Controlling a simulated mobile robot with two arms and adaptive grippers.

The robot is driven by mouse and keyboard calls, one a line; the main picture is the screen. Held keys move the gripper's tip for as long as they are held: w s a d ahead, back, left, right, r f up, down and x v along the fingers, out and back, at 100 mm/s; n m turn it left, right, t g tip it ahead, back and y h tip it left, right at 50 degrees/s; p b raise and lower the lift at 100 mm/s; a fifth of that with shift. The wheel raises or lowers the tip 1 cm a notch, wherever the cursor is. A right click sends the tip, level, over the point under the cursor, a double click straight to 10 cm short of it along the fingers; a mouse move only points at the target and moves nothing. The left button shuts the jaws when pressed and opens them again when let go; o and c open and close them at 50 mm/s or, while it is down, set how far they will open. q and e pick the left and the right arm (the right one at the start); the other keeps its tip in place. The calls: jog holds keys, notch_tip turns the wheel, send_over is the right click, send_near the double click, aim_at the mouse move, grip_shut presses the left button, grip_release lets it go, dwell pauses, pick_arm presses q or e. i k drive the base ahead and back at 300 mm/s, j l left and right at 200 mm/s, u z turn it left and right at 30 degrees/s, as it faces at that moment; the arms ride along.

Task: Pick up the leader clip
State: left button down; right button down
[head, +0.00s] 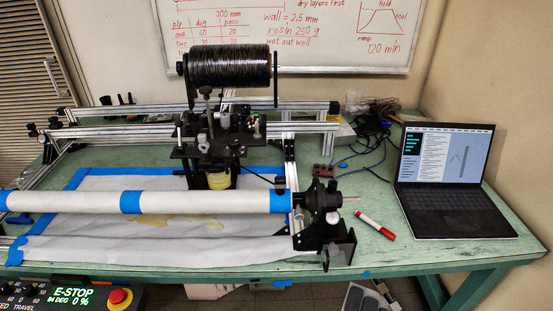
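I cannot make out the leader clip for certain in the head view. The spool of black carbon tow (229,69) sits on a holder at the top of the filament winder. Below it is the black carriage (215,140) with a yellowish cup (219,181) under it. A long white mandrel (180,200) with blue tape bands lies across the front, its right end in a black chuck (320,198). Neither of my grippers is in view.
A red-and-white marker (375,226) lies right of the chuck, with an open laptop (447,180) beyond it. A small dark block (322,171) and cables (372,135) lie behind. A control panel with a red E-stop button (120,297) is at the front left. The green tabletop (410,250) is clear around the marker.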

aim_at(280, 182)
jog(key=j+z, duration=0.1)
jog(key=j, duration=1.25)
